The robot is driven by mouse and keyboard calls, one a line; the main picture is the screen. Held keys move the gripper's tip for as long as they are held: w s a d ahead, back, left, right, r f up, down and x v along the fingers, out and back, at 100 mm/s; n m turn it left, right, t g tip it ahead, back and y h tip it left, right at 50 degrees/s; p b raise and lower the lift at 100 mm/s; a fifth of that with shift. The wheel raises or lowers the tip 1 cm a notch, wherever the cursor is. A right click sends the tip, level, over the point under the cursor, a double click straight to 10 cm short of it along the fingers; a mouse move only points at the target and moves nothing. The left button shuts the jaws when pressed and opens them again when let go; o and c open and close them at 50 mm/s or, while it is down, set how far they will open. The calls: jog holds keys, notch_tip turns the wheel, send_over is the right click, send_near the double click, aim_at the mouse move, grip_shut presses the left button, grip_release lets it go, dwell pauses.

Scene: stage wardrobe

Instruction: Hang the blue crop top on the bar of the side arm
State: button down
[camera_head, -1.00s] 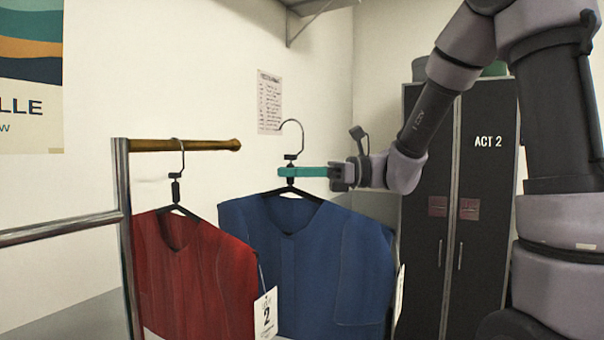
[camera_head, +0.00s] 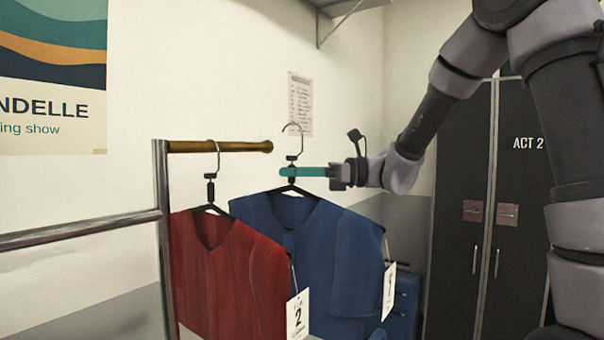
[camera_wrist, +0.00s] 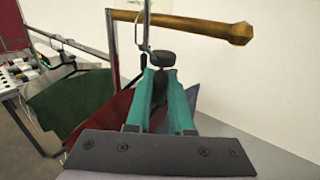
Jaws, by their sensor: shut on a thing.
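The blue crop top (camera_head: 330,245) hangs from a black hanger with a metal hook (camera_head: 293,128). My gripper (camera_head: 290,172) has teal fingers shut on this hanger's neck, just below the hook. The hook's top is slightly above and right of the free end of the wooden bar (camera_head: 230,146) in the head view. In the wrist view the bar (camera_wrist: 190,22) lies ahead of my fingers (camera_wrist: 162,75), and a hook crosses it in the picture. I cannot tell the depth between hook and bar. The blue top is partly behind a red top.
A red top (camera_head: 225,270) with a tag hangs on the bar, left of the blue top. A metal rack post (camera_head: 163,240) and rail (camera_head: 80,231) stand at left. A dark cabinet (camera_head: 455,220) is at right, and a blue case (camera_head: 405,300) stands behind the blue top.

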jog(key=shift+w+a, duration=0.4)
jog(key=shift+a, duration=0.3)
jog(key=shift+w+a, duration=0.45)
jog(key=shift+a, duration=0.2)
jog(key=shift+w+a, duration=0.4)
jog(key=shift+a, duration=0.3)
